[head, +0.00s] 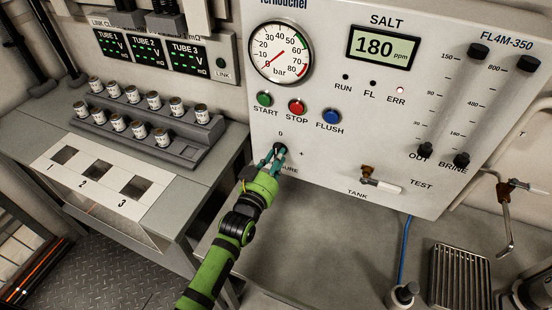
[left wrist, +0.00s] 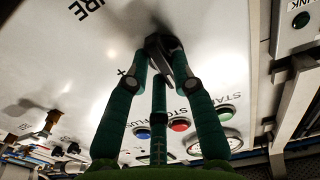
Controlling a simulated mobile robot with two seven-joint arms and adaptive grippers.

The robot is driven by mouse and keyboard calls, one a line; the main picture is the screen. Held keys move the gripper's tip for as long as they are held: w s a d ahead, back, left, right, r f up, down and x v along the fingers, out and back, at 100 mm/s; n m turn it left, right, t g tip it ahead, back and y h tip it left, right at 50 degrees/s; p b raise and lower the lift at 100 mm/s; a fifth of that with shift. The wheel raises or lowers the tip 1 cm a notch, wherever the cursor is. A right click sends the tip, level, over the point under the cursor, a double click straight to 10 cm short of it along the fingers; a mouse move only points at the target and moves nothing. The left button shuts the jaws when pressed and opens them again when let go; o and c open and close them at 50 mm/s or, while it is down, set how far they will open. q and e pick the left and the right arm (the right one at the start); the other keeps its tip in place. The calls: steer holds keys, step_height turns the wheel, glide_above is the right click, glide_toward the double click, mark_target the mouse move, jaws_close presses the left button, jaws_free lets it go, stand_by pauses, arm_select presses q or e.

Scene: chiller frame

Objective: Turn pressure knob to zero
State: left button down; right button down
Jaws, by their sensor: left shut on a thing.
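The dark pressure knob (left wrist: 163,43) sits on the white panel below the start and stop buttons. In the head view my left gripper (head: 274,156) reaches up to it from below and covers most of it and part of its label. In the left wrist view the green fingers (left wrist: 165,65) are closed around the knob. The knob's exact angle is hard to tell. A "0" mark shows above it and a "+" to its right. The round bar gauge (head: 281,53) has a red needle that seems to point low left. My right gripper is not in view.
Green start (head: 264,99), red stop (head: 297,107) and blue flush (head: 329,116) buttons sit close above the knob. The tank valve (head: 369,179) is to the right. A counter with cans stands left.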

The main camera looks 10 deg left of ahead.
arm_select(q)
steer(key=c, duration=1)
jaws_free()
steer(key=shift+c, duration=0.2)
steer(key=s+a, duration=0.2)
steer(key=s, duration=1)
steer(key=shift+a, duration=0.15)
steer(key=shift+w, duration=0.1)
